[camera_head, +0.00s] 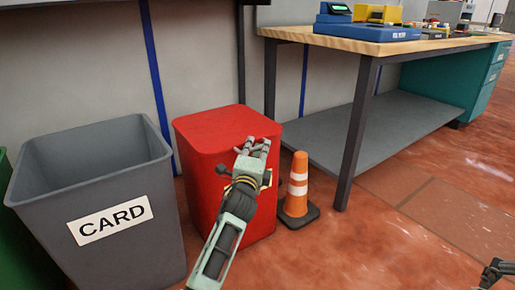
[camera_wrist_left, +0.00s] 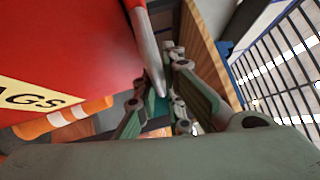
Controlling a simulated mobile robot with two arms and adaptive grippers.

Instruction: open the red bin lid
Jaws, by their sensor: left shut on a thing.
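The red bin (camera_head: 207,190) stands right of the grey bin, and its red lid (camera_head: 215,125) looks closed and flat. My left gripper (camera_head: 257,147) is at the front right of the lid, over its edge. In the left wrist view, the bin's red wall (camera_wrist_left: 70,45) fills the left side, with a pale label ending in "AGS".
A grey open bin (camera_head: 150,235) labelled "CARD" stands at the left, with a green bin (camera_head: 22,245) beyond it. An orange cone (camera_head: 298,190) stands close right of the red bin. A workbench (camera_head: 300,33) with a lower shelf is behind. Floor at the right is clear.

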